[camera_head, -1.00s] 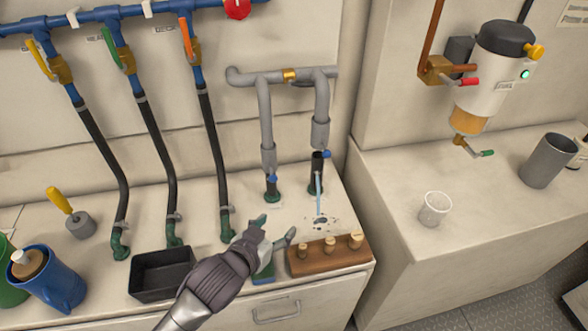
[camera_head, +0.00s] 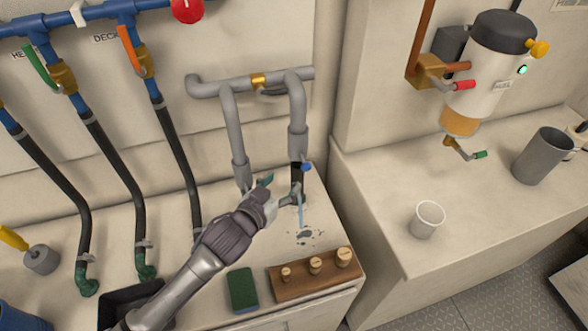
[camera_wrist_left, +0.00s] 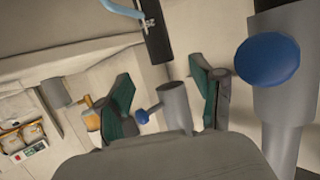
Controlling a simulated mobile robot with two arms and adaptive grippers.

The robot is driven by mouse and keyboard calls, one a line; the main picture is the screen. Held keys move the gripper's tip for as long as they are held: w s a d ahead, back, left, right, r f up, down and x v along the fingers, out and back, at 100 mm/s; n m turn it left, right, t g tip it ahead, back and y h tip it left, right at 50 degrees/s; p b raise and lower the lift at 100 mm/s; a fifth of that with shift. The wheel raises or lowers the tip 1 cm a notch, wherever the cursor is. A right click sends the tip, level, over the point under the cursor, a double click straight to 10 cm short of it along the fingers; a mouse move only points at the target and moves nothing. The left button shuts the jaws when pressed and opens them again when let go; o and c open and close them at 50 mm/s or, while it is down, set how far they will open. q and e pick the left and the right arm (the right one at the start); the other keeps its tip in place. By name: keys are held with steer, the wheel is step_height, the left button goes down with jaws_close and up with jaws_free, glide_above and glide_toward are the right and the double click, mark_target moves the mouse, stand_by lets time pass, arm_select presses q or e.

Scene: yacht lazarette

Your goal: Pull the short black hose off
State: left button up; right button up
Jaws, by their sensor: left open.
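The short black hose (camera_head: 297,181) hangs below the right grey pipe (camera_head: 298,143), with a blue knob (camera_head: 306,167) at its top. A thin light-blue stream (camera_head: 301,215) runs down beside it to a wet patch (camera_head: 305,235) on the bench. My left gripper (camera_head: 280,189) is open at the hose, one finger overlapping its lower part in the head view. In the left wrist view the hose (camera_wrist_left: 155,35) lies beyond the fingers, and a grey sleeve (camera_wrist_left: 176,104) shows between the open fingers (camera_wrist_left: 164,95). I cannot tell whether they touch. My right gripper is not in view.
A second grey pipe (camera_head: 238,165) stands just left of the hose. A wooden block with plugs (camera_head: 315,276) and a green sponge (camera_head: 242,289) lie in front. Long black hoses (camera_head: 178,150) hang left.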

mark_target(298, 164)
arm_select(q)
steer(key=x, duration=0.7)
steer(key=shift+w+d+f, duration=0.1)
steer(key=shift+w+d, duration=0.05)
steer(key=shift+w, duration=0.15)
steer(key=shift+w+d+f, duration=0.2)
steer(key=shift+w+d, duration=0.1)
steer(key=shift+w, duration=0.3)
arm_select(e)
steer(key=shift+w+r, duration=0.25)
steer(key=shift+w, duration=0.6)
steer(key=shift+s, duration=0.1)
arm_select(q)
jaws_close()
steer(key=shift+r, duration=0.1)
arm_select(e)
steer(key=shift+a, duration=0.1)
arm_select(q)
steer(key=shift+r+p, duration=0.2)
steer(key=shift+p, duration=0.25)
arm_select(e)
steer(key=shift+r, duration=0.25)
arm_select(q)
steer(key=shift+r+p, duration=0.4)
steer(key=shift+r, duration=0.1)
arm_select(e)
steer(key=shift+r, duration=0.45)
